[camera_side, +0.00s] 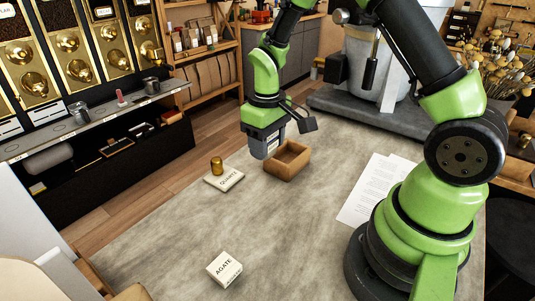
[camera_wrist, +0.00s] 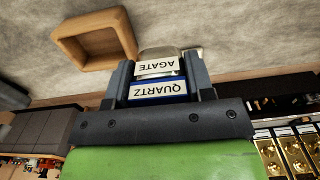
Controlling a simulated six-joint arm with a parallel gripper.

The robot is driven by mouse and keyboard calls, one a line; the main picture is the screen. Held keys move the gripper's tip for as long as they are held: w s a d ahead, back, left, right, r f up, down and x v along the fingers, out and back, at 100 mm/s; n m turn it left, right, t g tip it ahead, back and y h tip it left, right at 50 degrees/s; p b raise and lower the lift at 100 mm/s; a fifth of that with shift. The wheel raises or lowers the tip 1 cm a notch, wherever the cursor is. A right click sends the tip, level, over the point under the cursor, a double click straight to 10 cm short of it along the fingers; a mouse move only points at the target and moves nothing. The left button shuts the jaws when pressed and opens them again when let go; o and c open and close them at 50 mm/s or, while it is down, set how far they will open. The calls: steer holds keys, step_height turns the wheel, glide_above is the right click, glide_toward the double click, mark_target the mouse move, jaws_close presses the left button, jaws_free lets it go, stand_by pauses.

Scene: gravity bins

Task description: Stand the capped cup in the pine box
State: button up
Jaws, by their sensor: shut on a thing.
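My gripper (camera_side: 265,149) is shut on the capped cup and points downward. In the wrist view the cup (camera_wrist: 160,53) sits between the two fingers (camera_wrist: 161,78), greyish, with a white AGATE label and a blue-edged QUARTZ label, both upside down in the picture. Fingers hide its sides. In the side view the gripper hides most of the cup. The pine box (camera_side: 288,160) is an open-topped wooden box on the table, just right of the gripper. It also shows in the wrist view (camera_wrist: 68,46), upper left of the cup. The cup's height above the table is unclear.
A white QUARTZ block (camera_side: 224,181) lies left of the gripper, with a gold cylinder (camera_side: 217,166) at its back edge. A white AGATE block (camera_side: 224,269) lies near the front. Paper sheets (camera_side: 374,188) lie right. The middle of the table is clear.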

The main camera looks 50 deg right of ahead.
glide_toward(290, 153)
steer(key=s+a+r, duration=0.2)
steer(key=a+r, duration=0.1)
steer(key=a, duration=0.1)
steer(key=shift+s, duration=0.15)
steer(key=shift+f, duration=0.1)
steer(key=shift+f, duration=2.65)
steer(key=shift+f, duration=2.05)
steer(key=o, duration=1.3)
steer(key=shift+c, duration=0.2)
steer(key=c, duration=0.4)
